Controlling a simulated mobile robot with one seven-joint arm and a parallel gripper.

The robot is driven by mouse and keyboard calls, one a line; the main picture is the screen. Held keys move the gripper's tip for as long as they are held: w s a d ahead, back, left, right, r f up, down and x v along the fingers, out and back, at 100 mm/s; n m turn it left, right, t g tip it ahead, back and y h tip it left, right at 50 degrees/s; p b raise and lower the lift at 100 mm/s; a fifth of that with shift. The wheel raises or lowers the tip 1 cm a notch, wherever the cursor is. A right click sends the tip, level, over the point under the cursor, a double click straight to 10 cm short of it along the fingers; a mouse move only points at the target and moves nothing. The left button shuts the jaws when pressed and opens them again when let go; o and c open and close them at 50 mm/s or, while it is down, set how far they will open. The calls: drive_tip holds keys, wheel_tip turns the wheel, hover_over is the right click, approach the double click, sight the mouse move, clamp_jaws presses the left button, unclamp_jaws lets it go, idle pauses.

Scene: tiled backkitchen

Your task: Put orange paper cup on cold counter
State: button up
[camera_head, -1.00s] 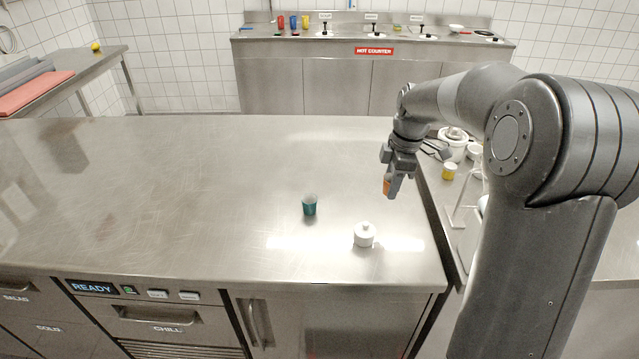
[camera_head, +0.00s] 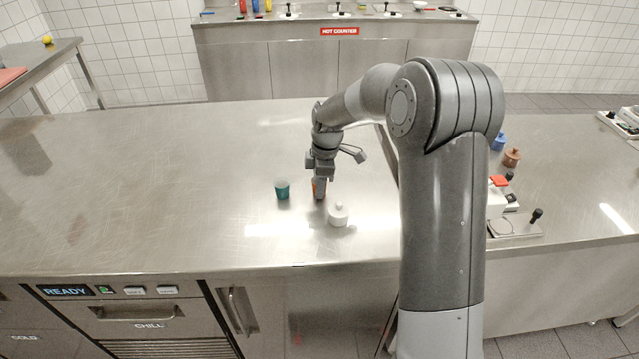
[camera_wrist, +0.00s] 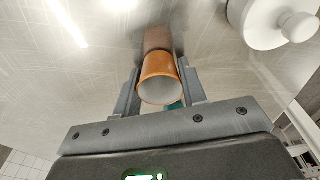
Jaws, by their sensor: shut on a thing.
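The orange paper cup (camera_wrist: 158,66) is between the two fingers of my gripper (camera_wrist: 159,92), which is shut on it. In the head view my gripper (camera_head: 318,192) points down over the steel cold counter (camera_head: 130,190), and only a sliver of the orange shows beside the fingers. The cup's dark reflection lies close by it in the wrist view. It is at or just above the counter top; I cannot tell whether it touches.
A teal cup (camera_head: 282,190) stands just left of my gripper, and a white lidded pot (camera_head: 338,214) stands close at its right front. The counter's left side is clear. The hot counter (camera_head: 270,50) is at the back. Another counter (camera_head: 570,190) with jars and dispensers is on the right.

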drive_tip(key=o, duration=1)
drive_tip(key=shift+f, duration=0.15)
wheel_tip(320, 180, up, 12)
drive_tip(key=d, duration=0.2)
drive_tip(key=s+d+r+m+t, duration=0.1)
drive_tip(key=s+r+m, duration=0.3)
drive_tip(key=s+r, duration=0.25)
drive_tip(key=s+d+m+t, duration=0.2)
drive_tip(key=s+m, duration=0.5)
drive_tip(key=s, duration=0.6)
drive_tip(key=s+d+m+t+h, duration=0.1)
drive_tip(key=s+d+m, duration=0.3)
drive_tip(key=s, duration=1)
drive_tip(key=m+t, duration=0.1)
drive_tip(key=m, duration=0.2)
drive_tip(key=shift+s+d+t, duration=0.25)
drive_tip(key=shift+d+t, duration=0.05)
